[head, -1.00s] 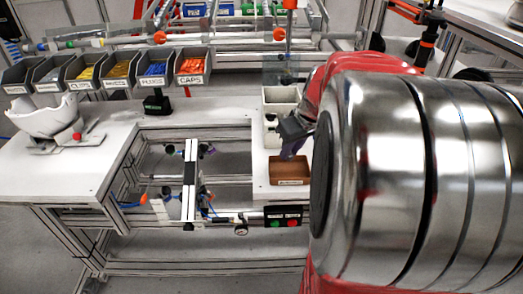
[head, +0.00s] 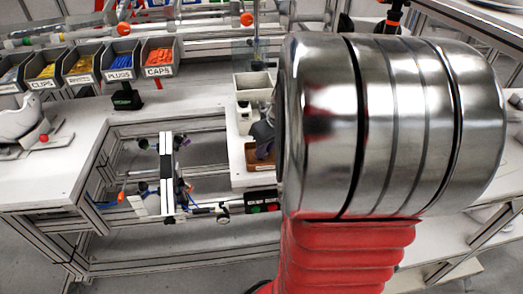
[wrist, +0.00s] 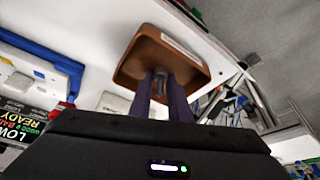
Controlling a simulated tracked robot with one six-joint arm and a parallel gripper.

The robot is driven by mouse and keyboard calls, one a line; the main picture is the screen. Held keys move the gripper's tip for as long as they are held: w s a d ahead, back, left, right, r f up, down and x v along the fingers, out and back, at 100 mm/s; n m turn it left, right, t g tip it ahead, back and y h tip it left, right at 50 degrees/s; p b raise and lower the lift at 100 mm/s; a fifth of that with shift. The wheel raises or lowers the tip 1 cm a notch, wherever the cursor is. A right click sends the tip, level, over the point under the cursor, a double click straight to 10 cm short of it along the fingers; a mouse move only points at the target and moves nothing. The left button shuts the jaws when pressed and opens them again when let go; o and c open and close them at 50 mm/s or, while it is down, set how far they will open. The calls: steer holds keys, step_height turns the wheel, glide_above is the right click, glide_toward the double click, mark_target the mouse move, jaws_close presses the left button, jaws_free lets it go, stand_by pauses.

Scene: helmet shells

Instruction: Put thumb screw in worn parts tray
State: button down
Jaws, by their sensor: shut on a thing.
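My gripper (wrist: 163,92) is shut on a small grey piece, the thumb screw (wrist: 158,76), which shows only in part between the fingertips in the wrist view. The brown tray (wrist: 190,72) with a white label lies beyond the fingertips there; the label cannot be read. In the head view my gripper (head: 264,136) is over or beside the brown tray (head: 250,158) and hides part of it. The screw is not visible in the head view. I cannot tell whether it touches the tray.
Behind the brown tray stands a pale bin (head: 250,84) on the white bench. Labelled bins, such as the orange caps bin (head: 159,57), line the back left. A white helmet shell (head: 18,120) sits at the far left. The frame opening left of the tray holds a fixture (head: 167,170).

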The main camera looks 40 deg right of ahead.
steer(key=c, duration=1.7)
jaws_free()
steer(key=shift+o, duration=0.2)
steer(key=v, duration=1.2)
